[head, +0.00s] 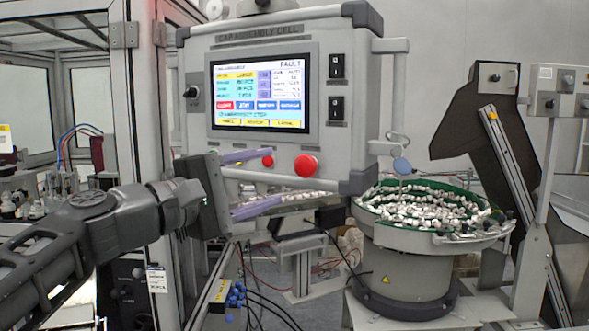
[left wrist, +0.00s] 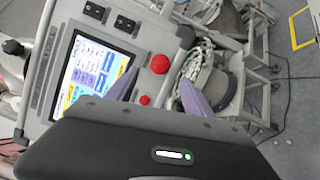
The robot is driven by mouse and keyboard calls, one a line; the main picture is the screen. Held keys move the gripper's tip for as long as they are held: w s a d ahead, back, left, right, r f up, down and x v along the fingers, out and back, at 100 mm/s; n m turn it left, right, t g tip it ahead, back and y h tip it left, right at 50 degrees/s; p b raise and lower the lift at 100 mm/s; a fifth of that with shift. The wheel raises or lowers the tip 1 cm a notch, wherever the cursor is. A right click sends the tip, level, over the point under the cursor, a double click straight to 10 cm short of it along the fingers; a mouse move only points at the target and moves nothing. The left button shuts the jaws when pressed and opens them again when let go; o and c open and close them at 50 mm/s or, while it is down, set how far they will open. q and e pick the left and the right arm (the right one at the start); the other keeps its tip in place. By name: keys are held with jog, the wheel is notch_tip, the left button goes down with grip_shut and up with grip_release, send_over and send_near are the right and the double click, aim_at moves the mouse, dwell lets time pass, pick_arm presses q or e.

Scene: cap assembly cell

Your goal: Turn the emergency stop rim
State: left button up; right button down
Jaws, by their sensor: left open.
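The large red emergency stop button (head: 306,165) sticks out of the lower edge of the grey control panel (head: 350,150). It also shows in the left wrist view (left wrist: 160,63), between the two finger tips and beyond them. A smaller red button (head: 267,161) sits to its left; the left wrist view shows it too (left wrist: 144,100). My left gripper (head: 277,176) is open and empty, its purple fingers spread and pointing toward the large button. I see no contact with the button. My right gripper is not in view.
The panel has a lit screen (head: 258,92) reading FAULT and two black switches (head: 336,66). A bowl feeder (head: 420,250) full of small caps stands below right. A framed machine enclosure (head: 137,100) stands at the left.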

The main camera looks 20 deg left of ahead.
aim_at(301, 168)
pick_arm(q)
jog(key=p+x, duration=0.2)
jog(key=x, duration=0.4)
jog(key=shift+w+d, duration=0.15)
jog(key=shift+w, duration=0.2)
jog(key=shift+w+d, duration=0.2)
jog(key=shift+w, duration=0.1)
jog(key=shift+c, duration=0.2)
grip_shut()
